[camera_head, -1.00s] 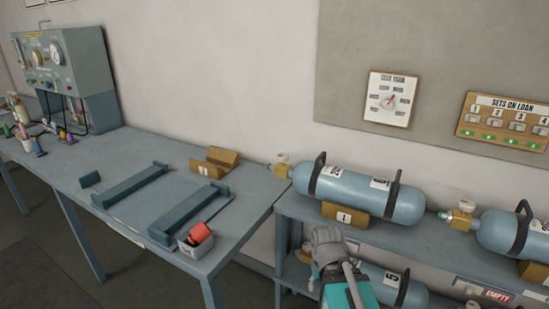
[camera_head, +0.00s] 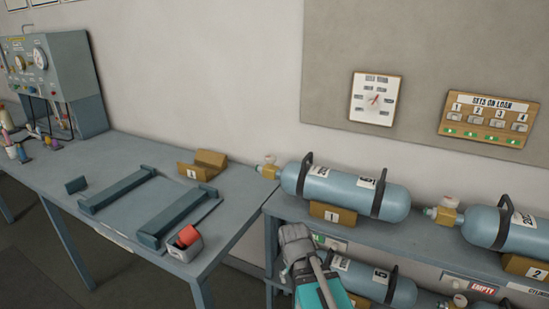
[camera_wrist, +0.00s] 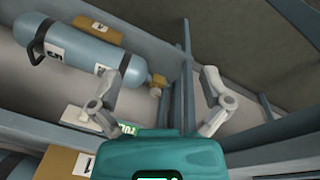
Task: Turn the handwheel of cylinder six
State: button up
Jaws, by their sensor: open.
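I cannot tell which cylinder is number six. A blue-grey cylinder (camera_head: 345,188) with black bands lies on the upper shelf behind a tan cradle marked 1. Its brass valve (camera_head: 268,170) with a pale handwheel points left. A lower-shelf cylinder (camera_head: 362,277) appears marked 5; it also shows in the wrist view (camera_wrist: 85,47), with a brass valve (camera_wrist: 157,84). Another upper cylinder (camera_head: 505,228) is cut off at right. A lower valve (camera_head: 458,300) shows at the bottom edge. My gripper (camera_wrist: 160,98) is open and empty; in the head view (camera_head: 294,240) it is before the shelf's left end.
A workbench (camera_head: 120,212) with dark rails, a tan block and a small bin (camera_head: 184,246) stands left of the shelves. A gauge panel (camera_head: 55,75) stands at its far end. Shelf edges and uprights surround my gripper in the wrist view. A loan board (camera_head: 490,118) hangs behind.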

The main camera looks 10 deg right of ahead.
jog(key=w+d+r+m+t+h, duration=0.3)
jog(key=w+h, duration=0.1)
jog(key=w, duration=0.6)
jog(key=m+t+h, duration=0.1)
jog(key=t+h, duration=0.2)
jog(key=t, duration=0.9)
send_near(269, 159)
jog(key=s, duration=0.1)
jog(key=shift+s+a+f, duration=0.15)
jog(key=shift+a, duration=0.2)
jog(key=x, duration=1.3)
jog(key=shift+w+d, duration=0.1)
jog(key=shift+w, duration=0.25)
